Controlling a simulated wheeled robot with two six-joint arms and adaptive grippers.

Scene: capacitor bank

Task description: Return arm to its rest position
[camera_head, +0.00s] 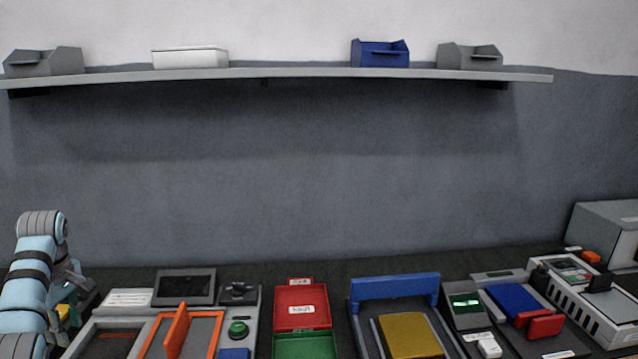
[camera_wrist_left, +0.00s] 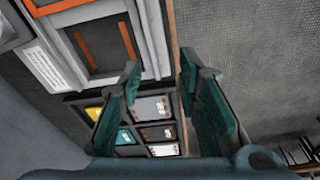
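My left arm (camera_head: 28,275) comes in at the left edge of the head view, bent over the left end of the bench. My left gripper (camera_head: 70,285) is partly hidden behind the arm there. In the left wrist view its two teal-padded fingers (camera_wrist_left: 160,68) stand apart with nothing between them, so it is open and empty. Behind the fingers lies a dark sorting tray (camera_wrist_left: 70,98) with several small labelled compartments. The fingers appear apart from it, though the height is hard to tell. My right arm and gripper are not in view.
The bench holds an orange-framed fixture (camera_head: 215,318), a red bin (camera_head: 302,299), a green bin (camera_head: 304,346), a blue-backed fixture (camera_head: 395,286) with a yellow block (camera_head: 408,336), and a tester (camera_head: 465,302). A shelf (camera_head: 280,74) with several boxes runs above. The space between is free.

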